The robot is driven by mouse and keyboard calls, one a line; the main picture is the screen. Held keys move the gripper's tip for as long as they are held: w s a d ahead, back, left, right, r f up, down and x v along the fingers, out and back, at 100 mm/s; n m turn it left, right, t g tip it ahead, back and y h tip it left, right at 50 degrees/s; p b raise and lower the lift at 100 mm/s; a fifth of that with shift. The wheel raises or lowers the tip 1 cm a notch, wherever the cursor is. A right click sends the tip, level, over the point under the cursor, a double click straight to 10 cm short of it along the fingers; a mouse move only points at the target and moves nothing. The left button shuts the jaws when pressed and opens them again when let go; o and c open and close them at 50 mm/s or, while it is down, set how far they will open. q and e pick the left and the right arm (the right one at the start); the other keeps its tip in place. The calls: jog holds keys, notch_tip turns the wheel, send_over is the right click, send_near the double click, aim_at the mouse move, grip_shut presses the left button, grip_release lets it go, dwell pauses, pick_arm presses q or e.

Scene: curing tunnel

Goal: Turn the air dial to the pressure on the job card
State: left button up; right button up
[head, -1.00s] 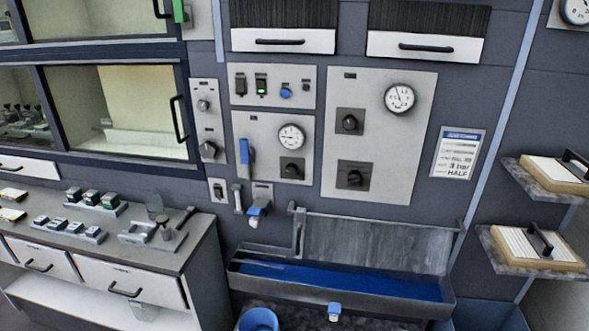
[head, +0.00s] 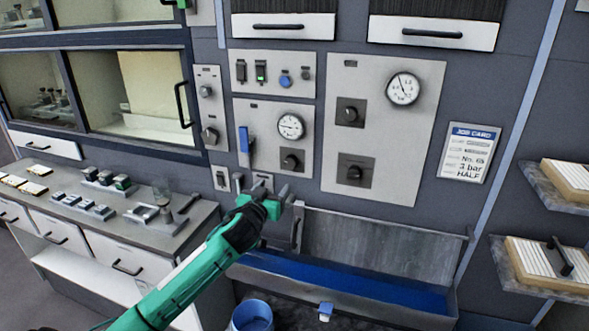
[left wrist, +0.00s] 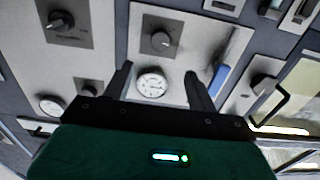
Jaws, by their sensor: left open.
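The job card (head: 469,152) hangs on the right of the wall and shows "3 bar" and "HALF". The small panel carries a round gauge (head: 291,125) with a black dial (head: 291,161) below it. The large panel has another gauge (head: 403,89) and two black knobs, an upper one (head: 350,112) and a lower one (head: 355,170). Labels are too small to tell which is air. My left gripper (head: 263,188) is open and empty, below the small panel. In the left wrist view, the small gauge (left wrist: 151,85) and its dial (left wrist: 160,40) appear upside down around the fingertips.
A blue lever (head: 245,146) stands left of the small gauge. A trough with blue liquid (head: 350,284) lies below the panels, with a blue bucket (head: 252,316) in front. A bench (head: 185,228) with small blocks is at left; shelves (head: 545,262) are at right.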

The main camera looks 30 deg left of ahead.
aim_at(290, 164)
pick_arm(q)
jog(key=p+x, duration=0.3)
jog(key=x, duration=0.9)
jog(key=shift+r+p, duration=0.15)
jog(key=shift+p, duration=0.2)
jog(key=shift+x, duration=0.85)
pick_arm(e)
notch_tip(290, 164, up, 4)
jog(key=shift+s+a+r, duration=0.1)
jog(key=shift+s, duration=0.05)
jog(key=shift+a, duration=0.1)
pick_arm(q)
jog(key=c, duration=1)
pick_arm(e)
jog(key=shift+a, duration=0.2)
